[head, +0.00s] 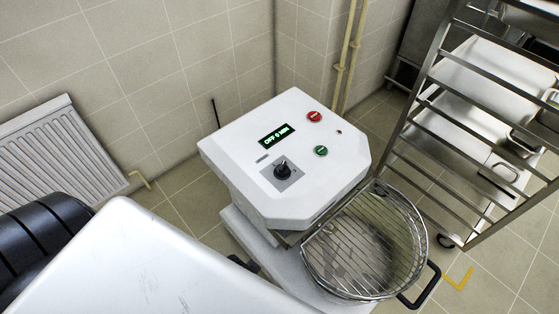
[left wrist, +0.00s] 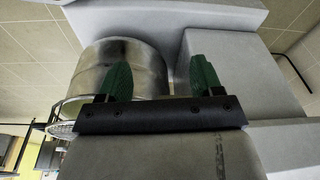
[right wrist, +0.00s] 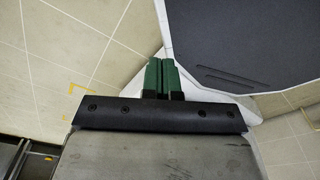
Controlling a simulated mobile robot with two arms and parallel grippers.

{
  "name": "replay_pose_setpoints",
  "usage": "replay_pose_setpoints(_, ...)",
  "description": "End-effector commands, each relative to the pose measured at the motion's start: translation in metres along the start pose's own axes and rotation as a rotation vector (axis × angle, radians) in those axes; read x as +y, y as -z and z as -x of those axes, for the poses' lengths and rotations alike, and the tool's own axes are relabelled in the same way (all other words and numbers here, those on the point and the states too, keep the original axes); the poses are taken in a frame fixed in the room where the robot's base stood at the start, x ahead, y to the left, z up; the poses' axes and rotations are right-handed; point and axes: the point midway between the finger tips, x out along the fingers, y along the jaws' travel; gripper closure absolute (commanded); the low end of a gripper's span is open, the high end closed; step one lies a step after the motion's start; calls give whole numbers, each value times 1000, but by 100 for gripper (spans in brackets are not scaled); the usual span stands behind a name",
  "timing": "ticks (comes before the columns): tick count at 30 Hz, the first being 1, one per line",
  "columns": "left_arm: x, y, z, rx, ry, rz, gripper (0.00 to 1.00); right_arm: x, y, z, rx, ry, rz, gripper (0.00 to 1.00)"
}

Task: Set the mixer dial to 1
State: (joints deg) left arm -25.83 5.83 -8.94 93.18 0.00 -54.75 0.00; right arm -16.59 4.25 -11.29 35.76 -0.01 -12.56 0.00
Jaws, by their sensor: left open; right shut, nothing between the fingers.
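The mixer (head: 240,165) is a white machine with a sloped control panel in the middle of the head view. Its dark dial (head: 282,171) sits on a grey square plate in the panel's lower part. The display (head: 276,135) reads "OFF 0 MIN" in green. Neither gripper shows in the head view. My left gripper (left wrist: 162,80) is open and empty in the left wrist view, with the metal bowl (left wrist: 125,55) and pale machine body beyond it. My right gripper (right wrist: 161,78) is shut and empty in the right wrist view, near a white and dark grey surface.
A red button (head: 314,116) and a green button (head: 321,151) are on the panel. A wire guard (head: 365,245) covers the bowl in front. A metal rack (head: 440,120) stands at the right, a radiator (head: 60,150) at the left wall.

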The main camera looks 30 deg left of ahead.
Motion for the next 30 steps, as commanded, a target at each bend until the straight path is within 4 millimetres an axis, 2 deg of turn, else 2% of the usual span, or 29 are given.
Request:
replay_pose_setpoints(1,0,12,22,15,0,2,34,0,1,0,2,0,0,100)
replay_pose_setpoints(6,-3,36,79,39,3,4,34,2,-1,0,-2,-2,2,100)
replay_pose_setpoints(12,-4,53,131,66,-4,-12,34,4,-20,2,-30,-5,6,100)
replay_pose_setpoints(16,-2,66,164,89,-22,-54,34,5,-22,2,-33,-6,7,100)
replay_pose_setpoints(18,2,78,183,110,-48,-118,34,5,-19,2,-30,-6,8,100)
replay_pose_setpoints(22,12,101,195,132,-112,-283,34,6,-13,2,-20,-6,8,100)
replay_pose_setpoints(30,19,142,188,149,-213,-592,34,1,-9,2,-14,-1,6,100)
